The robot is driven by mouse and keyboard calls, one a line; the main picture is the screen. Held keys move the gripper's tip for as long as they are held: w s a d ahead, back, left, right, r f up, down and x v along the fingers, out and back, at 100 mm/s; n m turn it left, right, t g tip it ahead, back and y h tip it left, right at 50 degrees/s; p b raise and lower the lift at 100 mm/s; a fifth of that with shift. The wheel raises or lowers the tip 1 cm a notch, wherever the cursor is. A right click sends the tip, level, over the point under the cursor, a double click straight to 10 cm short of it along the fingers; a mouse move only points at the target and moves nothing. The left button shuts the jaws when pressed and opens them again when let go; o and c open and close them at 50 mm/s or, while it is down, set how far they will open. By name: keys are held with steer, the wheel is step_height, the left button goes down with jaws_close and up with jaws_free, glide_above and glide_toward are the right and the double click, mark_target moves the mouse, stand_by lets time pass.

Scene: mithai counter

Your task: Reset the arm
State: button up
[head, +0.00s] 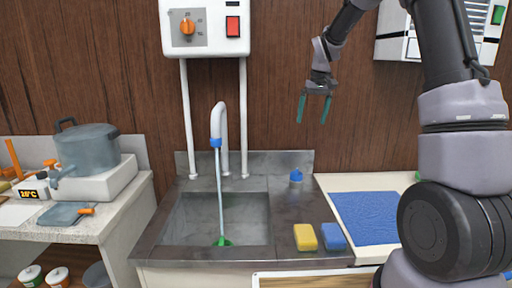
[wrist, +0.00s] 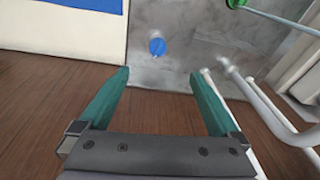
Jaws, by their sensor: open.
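My gripper (head: 314,108) is open and empty, with two teal fingers pointing down. It hangs in the air in front of the wooden wall, above and to the right of the sink counter, apart from everything. In the wrist view my gripper (wrist: 158,100) shows its fingers spread with nothing between them. My arm reaches up from the right of the head view and bends down to the gripper.
The metal sink (head: 215,218) has a tap (head: 218,120). A blue knob (head: 296,176), yellow sponge (head: 305,237) and blue sponge (head: 333,236) are on its counter. A blue mat (head: 365,218) lies right. A pot (head: 88,147) stands left. A water heater (head: 205,28) hangs above.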

steer(key=s+d+r+m+t, duration=0.2)
steer(key=s+r+m+t, duration=0.1)
steer(key=s+r, duration=1.1)
steer(key=s+d+f+m+t, duration=0.1)
steer(key=s+m+t, duration=0.1)
steer(key=s, duration=1.6)
steer(key=shift+s+d+f+m+t+y, duration=0.15)
steer(key=shift+s+f+m+t+y, duration=0.15)
steer(key=shift+s+f+y, duration=0.1)
steer(key=shift+o, duration=0.2)
steer(key=shift+w, duration=0.1)
